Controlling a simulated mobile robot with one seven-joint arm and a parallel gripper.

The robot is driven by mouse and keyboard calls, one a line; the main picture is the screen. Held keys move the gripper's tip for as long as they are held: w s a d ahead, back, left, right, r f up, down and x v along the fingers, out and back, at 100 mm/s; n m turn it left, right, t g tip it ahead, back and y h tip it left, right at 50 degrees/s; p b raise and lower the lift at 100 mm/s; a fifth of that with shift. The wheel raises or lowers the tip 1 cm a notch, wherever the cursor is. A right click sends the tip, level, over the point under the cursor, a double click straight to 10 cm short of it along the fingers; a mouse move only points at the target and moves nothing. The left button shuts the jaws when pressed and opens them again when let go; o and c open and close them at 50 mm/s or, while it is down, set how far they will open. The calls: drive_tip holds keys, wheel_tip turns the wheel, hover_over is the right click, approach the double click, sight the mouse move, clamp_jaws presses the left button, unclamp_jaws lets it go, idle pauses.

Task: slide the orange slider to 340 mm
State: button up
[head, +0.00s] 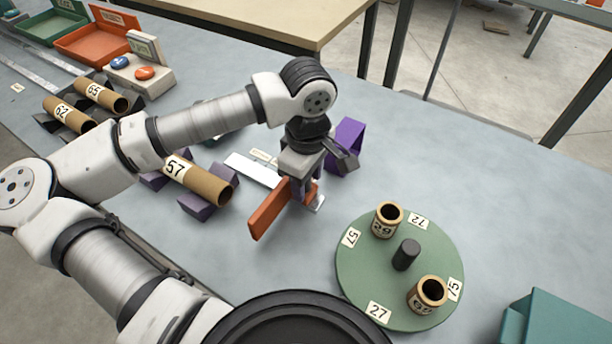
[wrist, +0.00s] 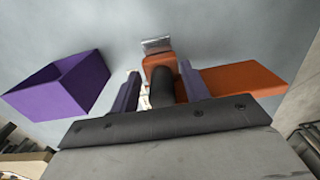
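My gripper (head: 304,195) is down at the slider. In the wrist view its two fingers (wrist: 160,92) stand on either side of the knob, with a gap visible left of the knob. The gripper looks open. The small label by the rail is too small to read, and my gripper hides part of the slider.
A purple open box (head: 347,143) stands just behind my gripper. A green turntable (head: 358,275) with tubes and number cards is at the right front. A tube marked 57 (head: 207,187) rests on purple blocks at left. A teal box (head: 550,322) is at the right front corner.

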drive_tip(key=shift+a, duration=0.1)
drive_tip(key=shift+w+r, duration=0.1)
drive_tip(key=shift+r, duration=0.4)
wheel_tip(320, 180, up, 13)
drive_tip(key=b, duration=0.1)
drive_tip(key=shift+f, duration=0.15)
